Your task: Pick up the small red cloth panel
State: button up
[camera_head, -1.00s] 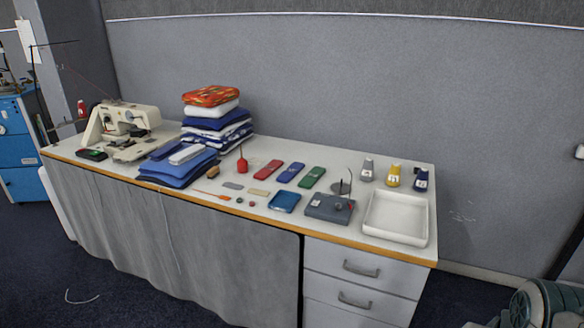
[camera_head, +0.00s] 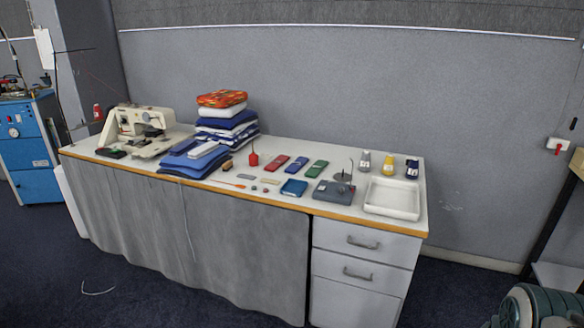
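A small red cloth panel (camera_head: 276,162) lies flat near the middle of the long table (camera_head: 120,168). A blue panel (camera_head: 296,164) and a green panel (camera_head: 316,169) lie in a row to its right, apart from it. A red pin-like object (camera_head: 253,158) stands just to its left. Nothing covers the red panel. My gripper does not show in this view.
A sewing machine (camera_head: 138,127) and folded cloth stacks (camera_head: 227,124) fill the table's left part. A blue tray (camera_head: 294,187), a grey device (camera_head: 334,191), a white tray (camera_head: 393,199) and several spools (camera_head: 388,165) stand at right. Drawers (camera_head: 360,257) sit below.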

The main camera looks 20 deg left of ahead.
aim_at(276, 163)
jog(key=u, duration=0.6)
jog(key=i, duration=0.55)
jog(key=u, duration=1.5)
jog(key=i, duration=2.4)
jog(key=z, duration=1.4)
jog(key=i, duration=0.7)
jog(key=z, duration=0.7)
